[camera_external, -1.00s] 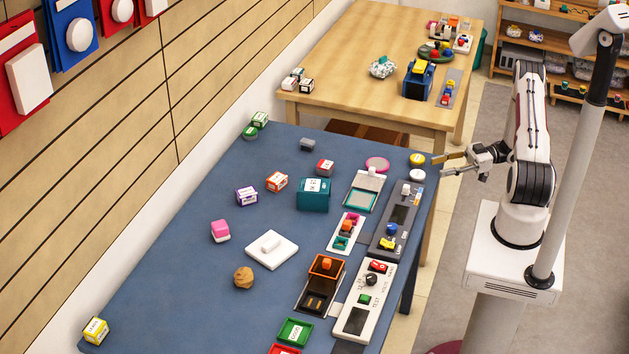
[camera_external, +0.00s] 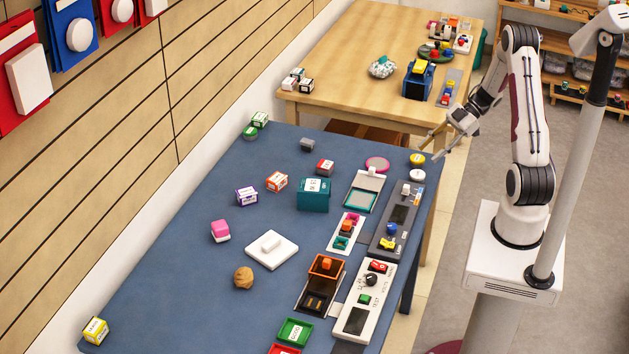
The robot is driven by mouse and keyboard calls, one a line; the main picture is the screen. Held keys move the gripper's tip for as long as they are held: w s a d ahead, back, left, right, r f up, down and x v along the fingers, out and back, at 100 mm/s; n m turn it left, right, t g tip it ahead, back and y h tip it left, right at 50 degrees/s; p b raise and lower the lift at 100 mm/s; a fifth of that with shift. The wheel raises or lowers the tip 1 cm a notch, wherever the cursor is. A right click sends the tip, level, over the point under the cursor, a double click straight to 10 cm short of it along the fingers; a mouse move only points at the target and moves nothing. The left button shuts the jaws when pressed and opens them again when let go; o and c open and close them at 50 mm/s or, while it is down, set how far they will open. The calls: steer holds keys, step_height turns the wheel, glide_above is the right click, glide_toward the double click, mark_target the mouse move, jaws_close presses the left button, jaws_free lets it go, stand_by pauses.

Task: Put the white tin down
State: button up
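The white tin (camera_external: 417,175) is a small round white disc standing on the blue table (camera_external: 190,290) near its far right corner. A yellow tin (camera_external: 417,159) stands just behind it. My gripper (camera_external: 433,145) is to the upper right of both tins, by the table's right edge. Its two fingers are spread apart with nothing visible between them. It appears apart from the white tin.
A pink round item (camera_external: 377,164) and an open teal-lined box (camera_external: 361,197) lie left of the tins. A dark control panel (camera_external: 398,222) is in front of them. A wooden table (camera_external: 345,75) with several objects stands behind.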

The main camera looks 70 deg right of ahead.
mark_target(418, 173)
steer(key=shift+s+d+f+m+g+h, duration=0.25)
steer(key=shift+s+d+f+m+h, duration=0.1)
steer(key=shift+f, duration=0.1)
steer(key=shift+s+d+f+m+g+h, duration=0.25)
steer(key=shift+s+f+h, duration=0.1)
steer(key=shift+f, duration=0.1)
steer(key=shift+s+d+f+m, duration=0.1)
steer(key=shift+d+f+m, duration=0.25)
steer(key=shift+f+m, duration=0.1)
steer(key=shift+x, duration=1.3)
steer(key=shift+x, duration=2.65)
steer(key=shift+d, duration=0.1)
